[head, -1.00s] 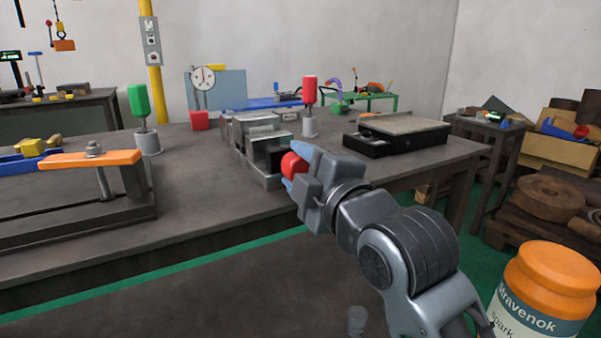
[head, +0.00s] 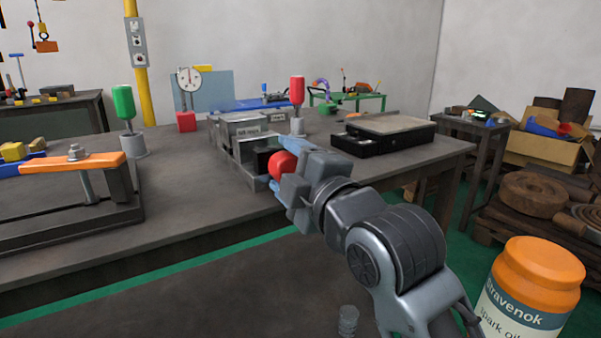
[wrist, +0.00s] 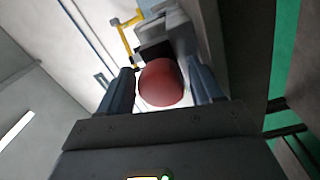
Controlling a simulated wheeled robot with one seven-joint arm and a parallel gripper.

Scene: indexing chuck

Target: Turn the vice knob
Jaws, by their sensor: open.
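The vice (head: 242,133) is a grey metal block with dark jaws on the workbench. Its red round knob (head: 283,164) faces my arm at the vice's near right end. My gripper (head: 279,163) is at the knob, with its blue-grey fingers on either side of it. In the wrist view the red knob (wrist: 161,83) sits between the two fingers, with the dark vice jaw beyond it. The gripper is open around the knob. A narrow gap shows on the left; contact on the right side cannot be told.
A black tray-like plate (head: 383,138) lies right of the vice. A red-handled lever (head: 297,92) stands behind it, a green-handled one (head: 124,103) to the left. An orange clamp bar (head: 80,163) is at far left. An orange-lidded jar (head: 530,290) stands front right.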

